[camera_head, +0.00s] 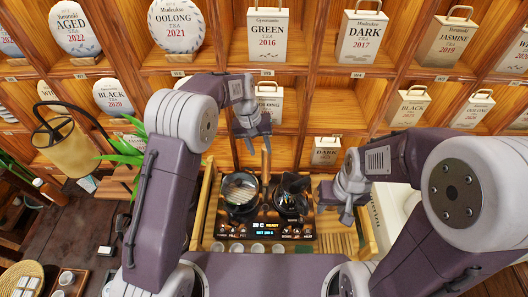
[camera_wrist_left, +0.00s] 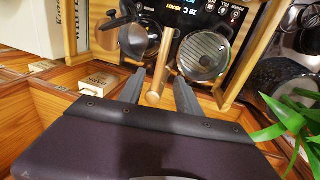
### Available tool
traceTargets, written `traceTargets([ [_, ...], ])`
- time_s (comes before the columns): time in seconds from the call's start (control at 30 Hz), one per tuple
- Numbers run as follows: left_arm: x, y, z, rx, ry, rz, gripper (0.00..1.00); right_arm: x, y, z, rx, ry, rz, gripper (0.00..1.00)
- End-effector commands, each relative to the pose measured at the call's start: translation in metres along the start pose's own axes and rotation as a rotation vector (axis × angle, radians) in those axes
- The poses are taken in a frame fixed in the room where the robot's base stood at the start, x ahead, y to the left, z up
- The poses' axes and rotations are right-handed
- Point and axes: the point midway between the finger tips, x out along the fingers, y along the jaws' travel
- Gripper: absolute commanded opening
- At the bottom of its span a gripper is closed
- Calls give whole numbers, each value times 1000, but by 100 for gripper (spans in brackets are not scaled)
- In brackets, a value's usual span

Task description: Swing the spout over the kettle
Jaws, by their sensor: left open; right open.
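The spout, a light-brown bar (camera_head: 265,165), stands upright at the back of the black appliance, between its two vessels. In the left wrist view the bar (camera_wrist_left: 161,70) lies between my left gripper's spread fingers, with a gap on both sides. The kettle looks like the dark pot (camera_head: 291,196) on the right plate; it also shows in the left wrist view (camera_wrist_left: 136,42). A round glass-topped vessel (camera_head: 240,188) sits on the left plate. My left gripper (camera_head: 254,140) is open just above and behind the bar. My right gripper (camera_head: 343,203) is open and empty, right of the pot.
The black appliance (camera_head: 265,231) with lit displays sits in a wooden tray (camera_head: 203,208). Wooden shelves with tea boxes (camera_head: 268,36) rise close behind. A green plant (camera_head: 128,155) is at left. Several small cups (camera_head: 257,249) line the tray's front.

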Motion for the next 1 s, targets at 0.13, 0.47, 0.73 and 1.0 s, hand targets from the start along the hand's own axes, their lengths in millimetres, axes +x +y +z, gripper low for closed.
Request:
traceTargets([
  [0.13,6,0,0,-1,-1,-1,41,-1,0,0,0,0,0,42],
  [0.47,67,0,1,-1,-3,-1,41,-28,-1,-3,0,0,0,42],
  [0.73,92,-1,0,0,1,0,41,-33,-1,-4,0,0,0,42],
  [1.0,92,-1,0,-1,2,0,16,-33,-1,-4,0,0,0,42],
])
